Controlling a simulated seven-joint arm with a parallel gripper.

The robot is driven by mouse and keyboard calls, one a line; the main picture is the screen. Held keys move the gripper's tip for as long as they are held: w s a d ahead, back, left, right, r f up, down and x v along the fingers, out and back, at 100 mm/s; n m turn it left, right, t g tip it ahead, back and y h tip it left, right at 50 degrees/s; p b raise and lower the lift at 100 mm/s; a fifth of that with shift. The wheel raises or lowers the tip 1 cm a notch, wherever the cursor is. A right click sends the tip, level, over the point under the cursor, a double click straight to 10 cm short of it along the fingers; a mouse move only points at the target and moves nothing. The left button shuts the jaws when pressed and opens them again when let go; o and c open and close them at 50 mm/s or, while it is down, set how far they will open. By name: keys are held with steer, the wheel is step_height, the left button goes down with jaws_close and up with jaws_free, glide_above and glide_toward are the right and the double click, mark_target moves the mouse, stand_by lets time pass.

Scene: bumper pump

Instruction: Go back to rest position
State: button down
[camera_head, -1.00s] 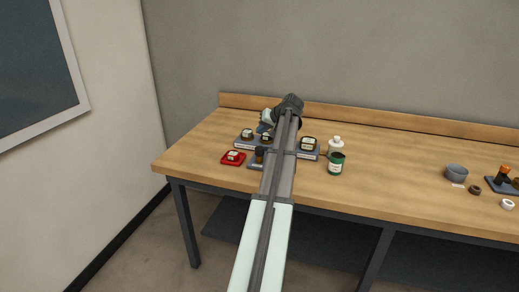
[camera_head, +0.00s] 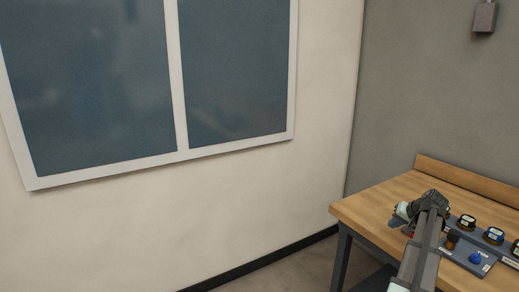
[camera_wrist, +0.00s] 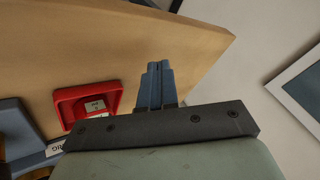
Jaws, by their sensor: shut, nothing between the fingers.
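My gripper (camera_wrist: 158,72) is shut and empty in the wrist view, its two blue-grey fingers together. It points past the red tray (camera_wrist: 117,92) toward the table's edge. In the head view my gripper (camera_head: 394,221) is above the left end of the wooden table (camera_head: 365,208), and my arm hides part of the things there. The red tray holds a small white-labelled piece (camera_wrist: 95,106). Only a bit of red shows beside my gripper in the head view.
A blue knob-like thing (camera_head: 475,258) sits on a grey base in front. A window (camera_head: 90,90) fills the left wall. The floor left of the table is clear.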

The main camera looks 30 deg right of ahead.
steer(key=w+a+f+n+g+y, duration=0.1)
steer(key=w+a+f, duration=0.45)
steer(key=a, duration=0.45)
steer(key=w+a+f+n+g+y, duration=0.1)
steer(key=w+a+f+n, duration=0.1)
steer(key=w+a+f, duration=0.5)
steer(key=w+a+f+n+g, duration=0.15)
steer(key=w+a, duration=0.35)
steer(key=a, duration=0.7)
steer(key=s+a+f+n+g, duration=0.15)
steer(key=a+f, duration=0.25)
steer(key=a, duration=0.7)
steer(key=a+f+n, duration=0.2)
steer(key=a+f, duration=0.3)
steer(key=a, duration=0.6)
steer(key=a+f+n+g, duration=0.15)
steer(key=a+f, duration=0.25)
steer(key=a, duration=0.6)
steer(key=s+a+f+n, duration=0.25)
steer(key=s+a, duration=0.25)
steer(key=a, duration=0.4)
steer(key=s+f+g, duration=0.3)
steer(key=s+f, duration=0.7)
steer(key=s, duration=0.5)
steer(key=s+f+g, duration=0.4)
steer(key=s+f, duration=0.7)
steer(key=s, duration=0.3)
steer(key=shift+s+h, duration=0.4)
steer(key=shift+g, duration=0.25)
